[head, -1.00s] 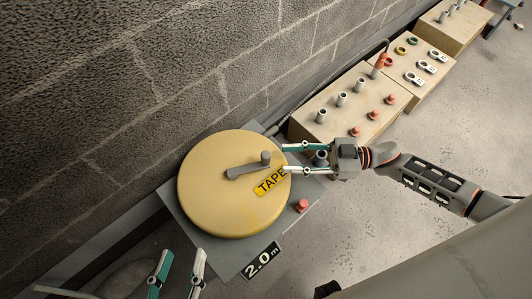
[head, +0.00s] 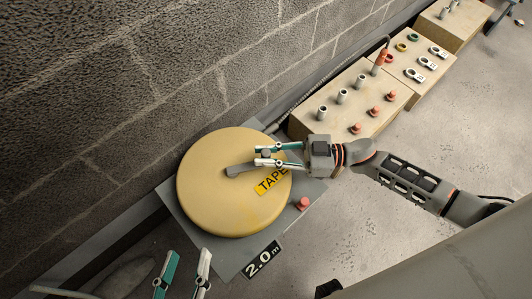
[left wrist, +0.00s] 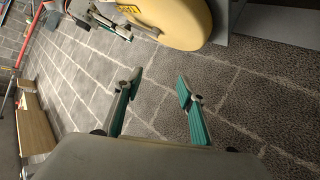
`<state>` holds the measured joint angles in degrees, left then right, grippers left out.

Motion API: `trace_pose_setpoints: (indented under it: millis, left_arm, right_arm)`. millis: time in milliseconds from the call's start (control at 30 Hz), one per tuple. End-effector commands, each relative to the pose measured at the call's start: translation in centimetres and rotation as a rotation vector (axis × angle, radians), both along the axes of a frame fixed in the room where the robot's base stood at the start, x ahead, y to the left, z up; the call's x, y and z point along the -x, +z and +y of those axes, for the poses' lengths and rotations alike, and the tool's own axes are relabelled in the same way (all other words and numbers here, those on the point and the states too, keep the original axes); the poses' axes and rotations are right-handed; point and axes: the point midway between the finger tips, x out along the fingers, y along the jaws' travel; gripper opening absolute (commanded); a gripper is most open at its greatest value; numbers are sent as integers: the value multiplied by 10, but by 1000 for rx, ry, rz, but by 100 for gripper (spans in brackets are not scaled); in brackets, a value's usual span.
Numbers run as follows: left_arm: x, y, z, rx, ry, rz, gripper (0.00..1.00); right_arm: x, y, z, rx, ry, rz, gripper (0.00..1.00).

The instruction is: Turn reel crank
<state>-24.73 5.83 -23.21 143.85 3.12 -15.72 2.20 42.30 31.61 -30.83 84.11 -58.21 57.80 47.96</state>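A large round yellow reel (head: 215,205) marked TAPE lies flat on a grey base plate (head: 235,262) by the wall. A grey crank arm (head: 239,170) lies across its top, with a short upright knob (head: 266,153) at its end. My right gripper (head: 257,155) has its fingers on both sides of the knob, drawn close around it; they partly hide it. My left gripper (head: 188,252) is open and empty at the bottom left, off the reel. In the left wrist view its fingers (left wrist: 158,80) stand apart; the reel's edge (left wrist: 175,18) shows at the top.
A red button (head: 302,203) and a 2.0 m label (head: 262,260) are on the base plate. Wooden boxes (head: 330,125) with pegs and rings line the wall to the upper right. The block wall (head: 120,90) rises close behind the reel.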

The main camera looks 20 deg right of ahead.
Motion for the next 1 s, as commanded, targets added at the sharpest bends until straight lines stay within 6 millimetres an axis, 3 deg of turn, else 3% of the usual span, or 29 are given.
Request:
trace_pose_setpoints:
  millis: [367, 467, 567, 1000]
  left_arm:
    - [-5, 8, 3, -38, -11, -23, 40]
    - [-10, 15, 10, -95, -22, -48, 40]
    - [-14, 15, 31, -221, -53, -67, 40]
    - [1, -8, 56, -357, -86, -15, 40]
  right_arm:
    - [1, 3, 0, -1, -34, -1, 0]
    - [2, 6, 1, 0, -76, -5, 0]
    - [4, 8, 1, -2, -137, -7, 0]
    - [33, 5, 14, -2, -496, -4, 0]
